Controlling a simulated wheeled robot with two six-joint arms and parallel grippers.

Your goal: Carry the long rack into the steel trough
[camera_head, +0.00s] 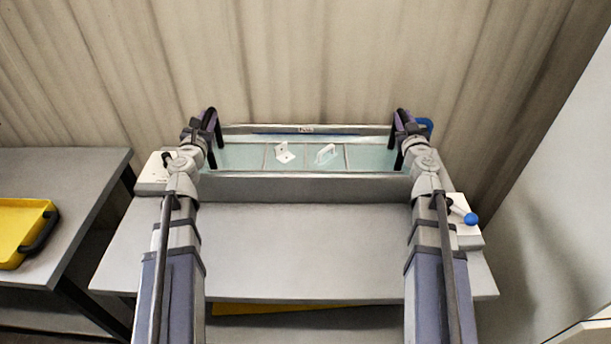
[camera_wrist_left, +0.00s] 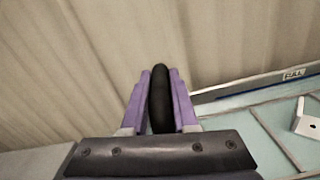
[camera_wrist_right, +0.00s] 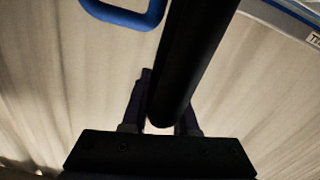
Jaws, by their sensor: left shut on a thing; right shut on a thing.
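The steel trough (camera_head: 310,187) stands at the back of the grey table, with a labelled back rim. Pale green compartments with thin dividers, apparently the long rack (camera_head: 356,158), show within its walls. Two white parts lie there: a bracket (camera_head: 284,153) and a loop-shaped piece (camera_head: 326,154). My left gripper (camera_head: 212,130) is shut on a black handle (camera_wrist_left: 160,98) at the left end. My right gripper (camera_head: 402,135) is shut on a black bar (camera_wrist_right: 190,60) at the right end. My arms hide both trough ends. I cannot tell whether the rack touches the floor.
A blue loop handle (camera_wrist_right: 125,14) is close to my right gripper. A blue-knobbed lever (camera_head: 469,217) is at the table's right side, and a white box (camera_head: 153,174) at its left. A yellow tray (camera_head: 20,232) lies on the left table. The grey tabletop (camera_head: 305,240) in front is clear.

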